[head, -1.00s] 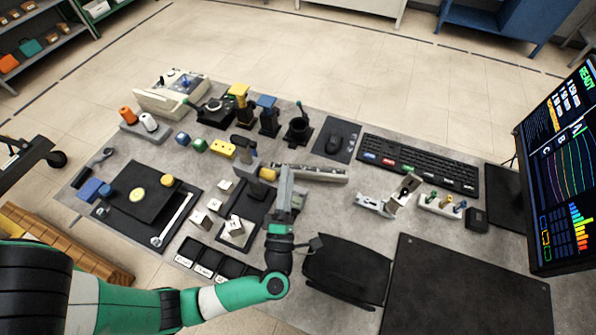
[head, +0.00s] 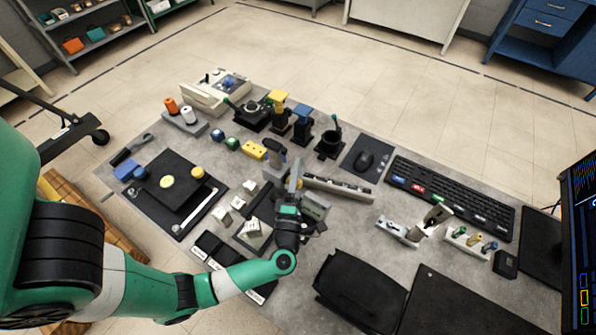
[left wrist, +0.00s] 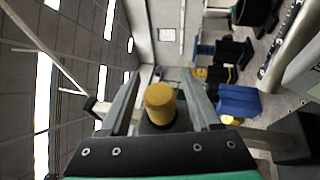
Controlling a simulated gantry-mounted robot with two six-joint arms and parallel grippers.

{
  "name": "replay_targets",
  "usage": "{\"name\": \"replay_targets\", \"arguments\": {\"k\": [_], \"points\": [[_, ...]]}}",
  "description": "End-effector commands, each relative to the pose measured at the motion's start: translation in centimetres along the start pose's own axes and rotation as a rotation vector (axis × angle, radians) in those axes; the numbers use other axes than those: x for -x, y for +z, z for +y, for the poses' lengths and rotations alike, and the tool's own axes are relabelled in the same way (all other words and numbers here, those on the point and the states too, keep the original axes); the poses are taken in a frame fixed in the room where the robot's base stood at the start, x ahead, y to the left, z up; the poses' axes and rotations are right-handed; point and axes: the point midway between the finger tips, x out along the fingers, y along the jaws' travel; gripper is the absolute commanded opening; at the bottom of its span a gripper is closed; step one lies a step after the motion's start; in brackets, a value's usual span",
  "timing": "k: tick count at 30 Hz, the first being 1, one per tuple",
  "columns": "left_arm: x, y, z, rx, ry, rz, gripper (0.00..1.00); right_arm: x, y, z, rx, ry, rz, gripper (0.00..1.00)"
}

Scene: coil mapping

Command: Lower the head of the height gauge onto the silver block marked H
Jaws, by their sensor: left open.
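The height gauge (head: 274,153) stands near the middle of the bench, its dark upright showing just beyond my left gripper (head: 296,170). In the left wrist view, a yellow knob (left wrist: 160,102) stands between the open fingers of that gripper (left wrist: 160,84), with gaps at both sides. In the head view my gripper hides the knob and much of the gauge's head. I cannot read which is marked H. My right gripper is not in view.
A long grey bar (head: 340,188) lies right of the gauge. Black trays (head: 225,262) sit in front of the blocks. A black plate with yellow knobs (head: 165,198) is at left, a keyboard (head: 450,192) at right.

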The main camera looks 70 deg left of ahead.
Motion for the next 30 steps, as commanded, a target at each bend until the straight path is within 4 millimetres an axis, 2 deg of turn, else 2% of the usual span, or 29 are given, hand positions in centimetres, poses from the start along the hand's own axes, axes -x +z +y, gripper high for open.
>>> {"name": "replay_targets", "arguments": {"k": [4,12,15,30], "points": [[0.03,0.02,0.0,0.0,0.0,0.0,0.62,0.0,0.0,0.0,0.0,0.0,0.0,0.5],[0.05,0.02,0.01,0.0,0.0,0.0,0.13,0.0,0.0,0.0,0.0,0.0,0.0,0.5],[0.05,0.02,0.01,0.0,0.0,0.0,0.0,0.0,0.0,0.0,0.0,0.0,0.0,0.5],[0.06,0.02,0.03,0.0,0.001,0.0,0.0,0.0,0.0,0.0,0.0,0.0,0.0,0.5]]}}
